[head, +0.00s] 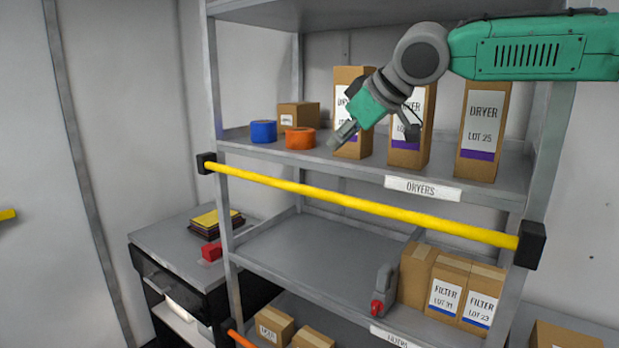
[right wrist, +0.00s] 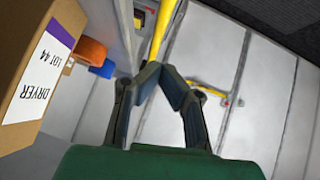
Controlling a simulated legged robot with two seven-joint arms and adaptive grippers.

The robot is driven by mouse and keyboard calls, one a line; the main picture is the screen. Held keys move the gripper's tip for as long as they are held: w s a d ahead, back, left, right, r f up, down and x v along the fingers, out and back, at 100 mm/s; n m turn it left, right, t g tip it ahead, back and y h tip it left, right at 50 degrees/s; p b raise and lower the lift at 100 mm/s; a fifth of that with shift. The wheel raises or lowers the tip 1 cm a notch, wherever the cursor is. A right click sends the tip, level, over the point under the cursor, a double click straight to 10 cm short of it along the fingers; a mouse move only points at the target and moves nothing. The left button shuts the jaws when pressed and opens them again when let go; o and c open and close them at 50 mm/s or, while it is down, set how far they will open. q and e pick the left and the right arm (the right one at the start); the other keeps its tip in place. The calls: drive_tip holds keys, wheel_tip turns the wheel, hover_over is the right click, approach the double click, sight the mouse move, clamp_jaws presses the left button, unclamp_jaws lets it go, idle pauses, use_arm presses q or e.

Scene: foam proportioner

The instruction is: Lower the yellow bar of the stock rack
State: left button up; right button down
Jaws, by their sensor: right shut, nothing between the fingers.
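The yellow bar (head: 365,204) runs across the front of the grey stock rack (head: 220,225), between black end blocks on its two uprights. It crosses just below the dryers shelf and slants down to the right in the head view. Part of it also shows in the right wrist view (right wrist: 161,30), beyond the fingertips. My right gripper (head: 341,136) is shut and empty, in front of the dryers shelf. It appears above the bar in the head view; I cannot tell the gap between them. Its closed fingers show in the right wrist view (right wrist: 161,72). My left gripper is out of view.
Dryer boxes (head: 484,130), an orange roll (head: 300,138) and a blue roll (head: 263,131) stand on the dryers shelf. Filter boxes (head: 447,287) and a grey tool (head: 384,289) stand on the shelf below. A grey cabinet (head: 175,240) stands to the left.

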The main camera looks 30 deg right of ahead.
sight(311, 188)
drive_tip(key=b+x, duration=0.2)
drive_tip(key=x, duration=0.1)
drive_tip(key=b+x, duration=0.2)
drive_tip(key=x, duration=0.2)
drive_tip(key=s+d+f+b+x, duration=0.1)
drive_tip(key=b+x, duration=0.1)
drive_tip(key=x, duration=0.1)
drive_tip(key=shift+w+f, duration=0.1)
drive_tip(key=shift+f, duration=0.15)
drive_tip(key=shift+d+f, duration=0.1)
drive_tip(key=shift+f, duration=0.5)
drive_tip(key=shift+f, duration=0.1)
